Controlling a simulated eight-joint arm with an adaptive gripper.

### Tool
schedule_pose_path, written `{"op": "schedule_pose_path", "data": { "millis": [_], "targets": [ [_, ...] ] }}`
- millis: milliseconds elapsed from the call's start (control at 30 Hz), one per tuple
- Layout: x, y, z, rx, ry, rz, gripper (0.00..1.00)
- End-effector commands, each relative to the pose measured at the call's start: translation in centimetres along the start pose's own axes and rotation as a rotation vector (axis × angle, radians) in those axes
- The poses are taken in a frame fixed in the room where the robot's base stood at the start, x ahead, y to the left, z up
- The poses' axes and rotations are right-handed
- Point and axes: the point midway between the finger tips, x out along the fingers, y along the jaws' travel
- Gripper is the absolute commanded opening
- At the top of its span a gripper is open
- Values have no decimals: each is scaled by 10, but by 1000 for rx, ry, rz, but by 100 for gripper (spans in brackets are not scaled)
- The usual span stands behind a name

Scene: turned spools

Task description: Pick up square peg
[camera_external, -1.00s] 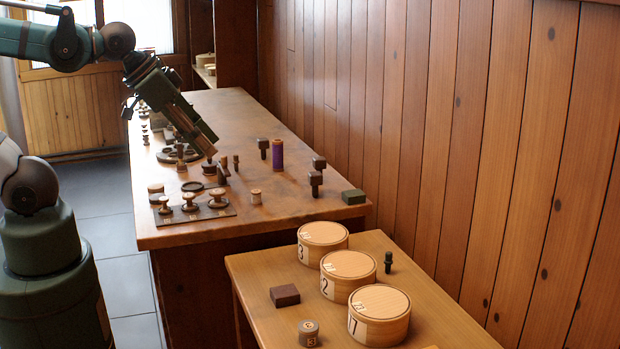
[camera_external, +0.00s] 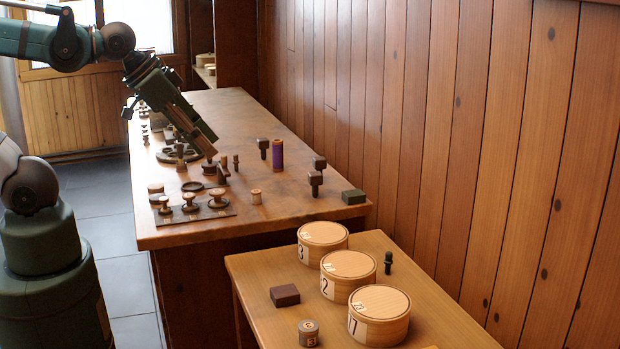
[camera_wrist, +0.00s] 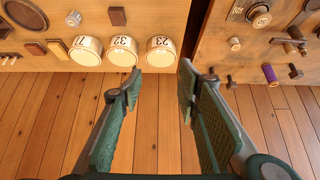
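Several dark pegs with square heads stand on the far bench. One peg (camera_external: 263,146) is left of the purple spool (camera_external: 277,155); two more, a back one (camera_external: 319,163) and a front one (camera_external: 315,181), are to its right. Which one is the square peg I cannot tell. In the wrist view, dark pegs (camera_wrist: 295,71) lie at the right near the purple spool (camera_wrist: 270,74). My gripper (camera_wrist: 159,82) is open with nothing between its fingers. In the external view my gripper (camera_external: 212,155) points down over the bench, left of these pegs.
A rack (camera_external: 200,218) of light spools stands at the bench's front left. A green block (camera_external: 353,197) is at its right corner. The nearer table holds round numbered boxes (camera_external: 323,235), a brown block (camera_external: 285,295) and a small dark peg (camera_external: 388,262). A wooden wall (camera_external: 450,130) borders the right.

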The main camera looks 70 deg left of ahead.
Motion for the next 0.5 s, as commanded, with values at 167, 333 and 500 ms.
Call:
{"op": "schedule_pose_path", "data": {
  "millis": [167, 333, 500],
  "targets": [
    [0, 0, 0, 0, 0, 0, 41],
    [0, 0, 0, -1, 0, 0, 41],
    [3, 0, -2, -30, 2, 4, 41]
  ]
}}
